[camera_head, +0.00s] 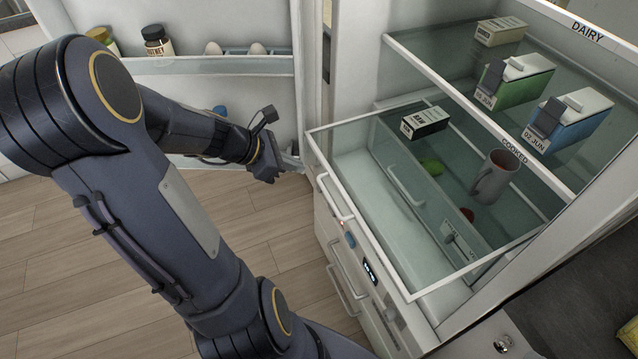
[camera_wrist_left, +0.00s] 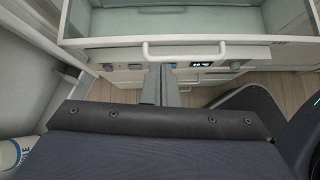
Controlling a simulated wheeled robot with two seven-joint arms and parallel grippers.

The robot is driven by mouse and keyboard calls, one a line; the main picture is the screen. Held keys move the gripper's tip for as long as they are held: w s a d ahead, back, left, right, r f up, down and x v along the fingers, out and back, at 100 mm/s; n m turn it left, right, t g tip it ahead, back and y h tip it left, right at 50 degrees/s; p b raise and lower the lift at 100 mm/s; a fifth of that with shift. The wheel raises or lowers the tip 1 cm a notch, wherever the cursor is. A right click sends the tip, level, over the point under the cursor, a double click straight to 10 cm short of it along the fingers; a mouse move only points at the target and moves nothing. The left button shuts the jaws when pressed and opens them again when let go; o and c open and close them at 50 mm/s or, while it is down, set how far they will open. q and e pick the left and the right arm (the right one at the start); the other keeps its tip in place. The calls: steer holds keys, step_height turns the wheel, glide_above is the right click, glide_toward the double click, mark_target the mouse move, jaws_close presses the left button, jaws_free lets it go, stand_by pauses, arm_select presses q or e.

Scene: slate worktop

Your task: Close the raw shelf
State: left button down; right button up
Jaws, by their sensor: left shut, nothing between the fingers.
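A pulled-out shelf drawer with a pale rim (camera_head: 365,268) juts from the open fridge, below the shelf marked COOKED. I read no "raw" label on it. Its front has a white bar handle (camera_head: 335,198). In the left wrist view the drawer front (camera_wrist_left: 215,41) spans the top, with its handle (camera_wrist_left: 174,50) just beyond the fingers. My right gripper is not in view.
The open fridge door (camera_head: 225,66) with jars and eggs stands behind my left arm. Lower drawer fronts (camera_head: 345,270) look shut. Floor (camera_head: 60,260) is clear.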

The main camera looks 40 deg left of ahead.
mark_target(411, 147)
arm_select(q)
steer(key=shift+n, duration=0.7)
steer(key=x, duration=0.3)
steer(key=a+b+x, duration=0.1)
steer(key=x, duration=0.2)
steer(key=b+x, duration=0.1)
steer(key=x, duration=0.3)
steer(key=shift+w+a+f, duration=0.2)
steer(key=shift+a+f, duration=0.05)
steer(key=shift+f, duration=0.15)
